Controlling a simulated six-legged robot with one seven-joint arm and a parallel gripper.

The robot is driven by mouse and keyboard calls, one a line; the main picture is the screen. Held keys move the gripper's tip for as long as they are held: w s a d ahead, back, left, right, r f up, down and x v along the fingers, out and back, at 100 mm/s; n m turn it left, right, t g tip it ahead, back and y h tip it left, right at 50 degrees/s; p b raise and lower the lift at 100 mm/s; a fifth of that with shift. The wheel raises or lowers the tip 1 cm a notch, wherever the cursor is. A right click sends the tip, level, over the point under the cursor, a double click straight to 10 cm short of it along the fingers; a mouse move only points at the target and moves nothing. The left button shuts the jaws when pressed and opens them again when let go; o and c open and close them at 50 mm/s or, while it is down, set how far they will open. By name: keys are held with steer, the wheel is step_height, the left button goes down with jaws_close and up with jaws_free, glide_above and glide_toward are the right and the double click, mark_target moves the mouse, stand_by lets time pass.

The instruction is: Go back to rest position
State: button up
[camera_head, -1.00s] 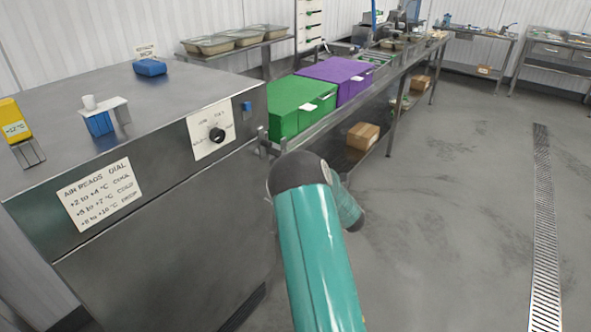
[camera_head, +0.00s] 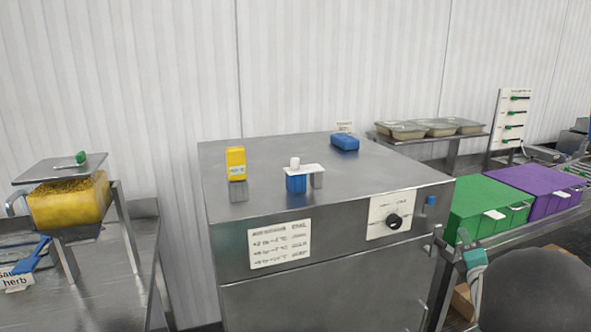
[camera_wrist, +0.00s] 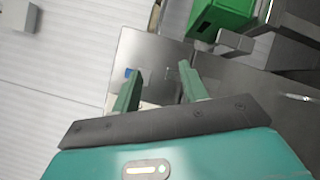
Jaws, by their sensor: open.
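My gripper (camera_wrist: 160,69) shows in the wrist view with its two green fingers apart and nothing between them. Beyond the fingers is a steel surface with a small blue item, and a green box (camera_wrist: 220,18) is at the top. In the head view, part of my own arm fills the lower right corner, close to the right side of the steel cabinet (camera_head: 325,299). My gripper's fingers cannot be made out there.
The cabinet top holds a yellow device (camera_head: 236,163), a blue block (camera_head: 345,142) and a small white-and-blue holder (camera_head: 297,181). A green bin (camera_head: 487,207) and a purple bin (camera_head: 540,190) stand at right. A yellow hopper (camera_head: 70,203) stands at left.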

steer(key=s+a+r+m+g, duration=0.4)
steer(key=s+a+m+g, duration=0.3)
steer(key=s+a+m, duration=0.7)
steer(key=s+a+f+m+g+y, duration=0.2)
steer(key=s+a+m+g, duration=0.1)
steer(key=s+a, duration=0.4)
steer(key=s+a+f+m+g+y, duration=0.1)
steer(key=s+a+f+m+g, duration=0.1)
steer(key=s+a, duration=0.5)
steer(key=s+m+g, duration=0.1)
steer(key=s+m, duration=0.1)
steer(key=s, duration=0.4)
steer(key=shift+a+y, duration=0.2)
steer(key=shift+y, duration=0.2)
steer(key=shift+w, duration=0.1)
